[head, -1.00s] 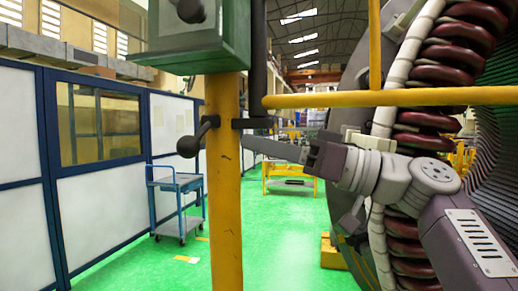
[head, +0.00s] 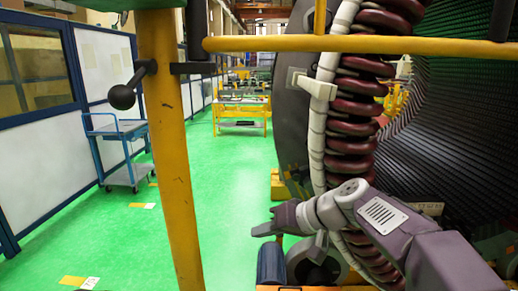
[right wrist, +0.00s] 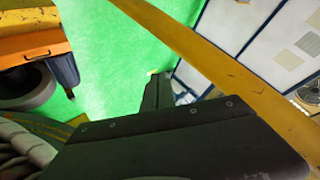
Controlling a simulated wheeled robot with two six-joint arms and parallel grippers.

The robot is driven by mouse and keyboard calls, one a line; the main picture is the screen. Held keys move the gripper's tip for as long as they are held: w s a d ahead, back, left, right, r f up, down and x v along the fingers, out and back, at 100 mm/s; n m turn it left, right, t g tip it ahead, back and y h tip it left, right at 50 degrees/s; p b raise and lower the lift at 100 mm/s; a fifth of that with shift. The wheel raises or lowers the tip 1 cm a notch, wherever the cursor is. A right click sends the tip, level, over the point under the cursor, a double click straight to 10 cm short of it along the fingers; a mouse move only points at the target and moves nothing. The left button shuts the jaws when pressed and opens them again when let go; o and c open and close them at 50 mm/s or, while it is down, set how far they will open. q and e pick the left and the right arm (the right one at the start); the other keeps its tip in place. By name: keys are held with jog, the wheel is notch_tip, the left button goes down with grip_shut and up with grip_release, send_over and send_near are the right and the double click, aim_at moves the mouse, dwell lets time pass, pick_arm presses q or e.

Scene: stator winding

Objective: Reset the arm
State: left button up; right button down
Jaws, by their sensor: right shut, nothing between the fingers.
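My right gripper (head: 262,230) shows in the lower middle of the head view, pointing left in front of the stator. It is shut with nothing in it and hangs over the green floor, apart from other things. In the right wrist view its dark fingers (right wrist: 157,92) point away over the floor. My right arm comes in from the lower right. My left gripper is not in view. The stator (head: 430,130) with its dark ribbed bore fills the right of the head view, and dark red coils (head: 358,110) run down its near face.
A yellow post (head: 170,150) with a black-knobbed lever (head: 124,95) stands left of my right gripper. A yellow rail (head: 400,45) crosses above. A blue cart (head: 118,150) and a yellow workbench (head: 242,112) stand farther back. The green floor between is clear.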

jog(key=s+d+f+m+g+h, duration=0.1)
jog(key=s+d+f+h, duration=0.2)
jog(key=s+d+f, duration=0.3)
jog(key=s+d+f+m+g+h, duration=0.1)
jog(key=s+d+f+h, duration=0.2)
jog(key=f, duration=0.8)
jog(key=s+d+f+m+g+h, duration=0.1)
jog(key=s+d+f+g+h, duration=0.1)
jog(key=s+d+f, duration=0.6)
jog(key=shift+s+d+f+h, duration=0.3)
jog(key=shift+s+f+h, duration=0.15)
jog(key=shift+s, duration=0.45)
